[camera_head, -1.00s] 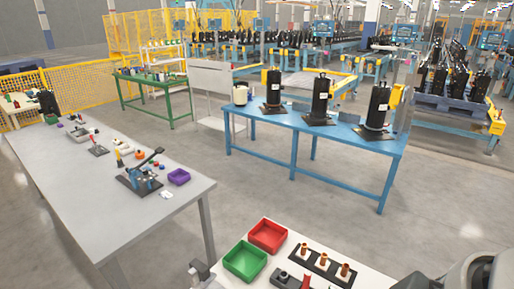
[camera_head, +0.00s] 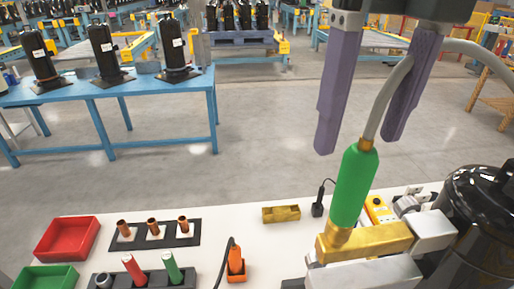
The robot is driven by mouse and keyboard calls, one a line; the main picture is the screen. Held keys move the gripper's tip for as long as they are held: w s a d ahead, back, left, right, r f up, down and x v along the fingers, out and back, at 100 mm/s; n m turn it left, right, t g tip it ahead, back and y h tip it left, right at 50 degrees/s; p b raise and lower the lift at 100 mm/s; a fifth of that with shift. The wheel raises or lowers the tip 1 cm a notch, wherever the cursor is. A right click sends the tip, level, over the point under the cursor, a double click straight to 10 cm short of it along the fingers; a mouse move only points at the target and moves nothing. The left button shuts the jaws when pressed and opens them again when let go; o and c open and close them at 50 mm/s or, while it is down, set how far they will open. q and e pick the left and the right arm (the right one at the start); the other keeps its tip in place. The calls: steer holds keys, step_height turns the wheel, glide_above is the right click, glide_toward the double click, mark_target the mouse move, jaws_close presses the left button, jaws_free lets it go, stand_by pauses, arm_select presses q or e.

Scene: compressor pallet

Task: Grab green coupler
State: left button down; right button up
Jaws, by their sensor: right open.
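The green coupler (camera_head: 353,187) stands nearly upright, leaning slightly right, on a brass block (camera_head: 370,238) at the right of the white table. A grey hose (camera_head: 388,92) rises from its brass top and bends away to the right. My right gripper (camera_head: 358,143) comes in from the top with its two purple-grey fingers spread. The fingertips are level with the coupler's top, one on each side in the picture; I cannot tell whether they touch it. My left gripper is not in view.
A black compressor (camera_head: 481,220) stands close right of the coupler. The white table (camera_head: 215,245) also carries a red bin (camera_head: 67,239), a green bin (camera_head: 46,278), a rack with copper fittings (camera_head: 153,235), a brass piece (camera_head: 281,214) and an orange tool (camera_head: 236,264). Open floor lies behind.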

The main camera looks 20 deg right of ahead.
mark_target(363, 148)
steer(key=shift+w+d+n+b, duration=0.3)
steer(key=shift+w+d+n, duration=0.1)
steer(key=shift+d+n, duration=0.25)
step_height(363, 148, down, 4)
steer(key=shift+s+f+p, duration=0.1)
steer(key=shift+p, duration=0.25)
step_height(363, 148, down, 4)
steer(key=shift+s+d+f+p, duration=0.1)
steer(key=shift+f+p, duration=0.1)
steer(key=shift+p, duration=0.55)
steer(key=shift+f, duration=0.55)
steer(key=c, duration=0.9)
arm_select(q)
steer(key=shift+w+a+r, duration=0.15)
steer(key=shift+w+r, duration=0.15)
arm_select(e)
jaws_close()
steer(key=shift+r, duration=0.1)
